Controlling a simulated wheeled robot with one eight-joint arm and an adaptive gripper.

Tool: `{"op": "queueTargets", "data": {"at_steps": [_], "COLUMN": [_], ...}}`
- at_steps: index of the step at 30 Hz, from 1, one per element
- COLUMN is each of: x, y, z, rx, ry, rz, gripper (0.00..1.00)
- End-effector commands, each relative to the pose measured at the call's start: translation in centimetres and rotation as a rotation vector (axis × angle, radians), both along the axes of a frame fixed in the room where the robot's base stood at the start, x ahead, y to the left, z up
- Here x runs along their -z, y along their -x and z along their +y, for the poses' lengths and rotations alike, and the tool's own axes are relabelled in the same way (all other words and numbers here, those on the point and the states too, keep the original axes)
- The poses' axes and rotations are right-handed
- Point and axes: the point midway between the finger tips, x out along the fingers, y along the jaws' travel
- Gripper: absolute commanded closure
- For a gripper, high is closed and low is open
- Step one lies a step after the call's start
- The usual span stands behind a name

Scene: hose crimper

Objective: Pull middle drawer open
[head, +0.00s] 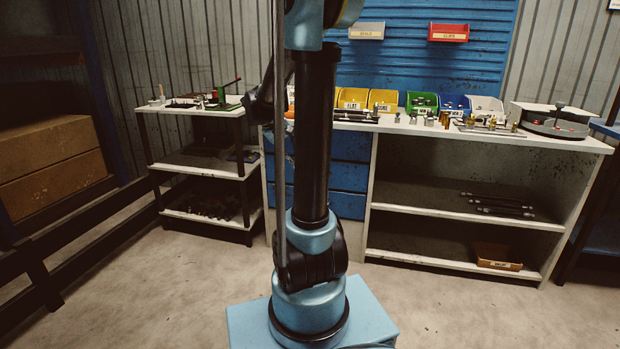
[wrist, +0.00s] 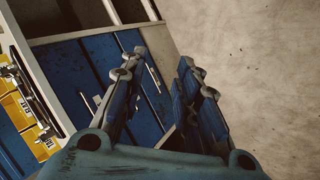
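The blue drawer unit sits under the left part of the bench. In the head view its middle drawer (head: 350,176) shows right of my arm, partly hidden by it, and looks shut. In the wrist view the picture is turned, and the middle drawer (wrist: 104,54) lies between the top drawer (wrist: 65,75) and the bottom drawer (wrist: 153,92). Its handle is mostly hidden behind my left finger. My gripper (wrist: 162,60) is open, with nothing seen between its fingers. Its left finger overlaps the drawer fronts; contact cannot be told. The right finger is over the floor.
The bench top (head: 400,125) carries yellow bins (head: 383,100) and small metal parts. Open shelves (head: 460,210) stand right of the drawers. A small shelf rack (head: 200,165) stands to the left. The floor (head: 450,310) before the bench is clear.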

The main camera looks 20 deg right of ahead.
Motion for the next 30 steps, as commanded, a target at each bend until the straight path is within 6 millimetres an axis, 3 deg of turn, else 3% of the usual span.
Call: {"op": "queueTargets", "data": {"at_steps": [3,14,23,30], "x": [0.3,2.5,6.0,10.0], "y": [-3.6,-13.7,-21.2,-26.3], "z": [-0.7,-2.3,-3.2,-3.5], "rx": [-0.006,-0.022,-0.031,-0.036], "ry": [0.058,0.239,0.39,0.51], "rz": [0.004,0.015,0.024,0.029], "gripper": [0.7,0.7,0.7,0.7]}}
